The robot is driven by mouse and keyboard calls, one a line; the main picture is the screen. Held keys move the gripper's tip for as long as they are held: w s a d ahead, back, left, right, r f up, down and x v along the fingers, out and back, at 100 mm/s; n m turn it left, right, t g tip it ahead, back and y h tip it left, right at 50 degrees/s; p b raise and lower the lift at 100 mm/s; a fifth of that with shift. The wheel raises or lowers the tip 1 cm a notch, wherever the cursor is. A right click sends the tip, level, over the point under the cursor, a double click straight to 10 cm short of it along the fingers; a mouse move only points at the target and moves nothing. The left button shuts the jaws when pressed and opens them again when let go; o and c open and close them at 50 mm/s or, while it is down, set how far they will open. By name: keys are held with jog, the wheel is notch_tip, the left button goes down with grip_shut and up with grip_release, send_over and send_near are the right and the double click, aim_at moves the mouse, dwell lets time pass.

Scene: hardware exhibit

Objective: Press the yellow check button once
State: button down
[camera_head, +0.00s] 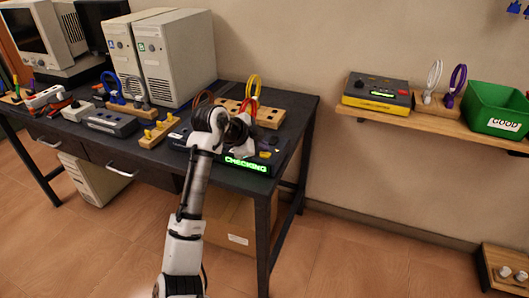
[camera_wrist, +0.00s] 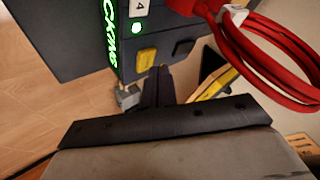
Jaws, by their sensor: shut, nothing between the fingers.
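In the head view the device's green display (camera_head: 247,164) reads "CHECKING". My gripper (camera_wrist: 159,75) is shut and empty, its dark fingertips close beside the yellow button's lower edge in the wrist view. I cannot tell whether they touch it. In the head view my arm covers part of the device, and the button cannot be made out.
A red cable (camera_wrist: 270,62) loops close to the right of my fingers. The table (camera_head: 228,187) also bears two beige computer towers (camera_head: 175,58) and several connectors. A wall shelf (camera_head: 440,117) at right holds a grey-yellow device (camera_head: 376,92) and a green bin (camera_head: 497,108).

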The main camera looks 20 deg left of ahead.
jog(key=shift+r, duration=0.25)
jog(key=shift+r+p, duration=1.75)
jog(key=shift+r, duration=0.8)
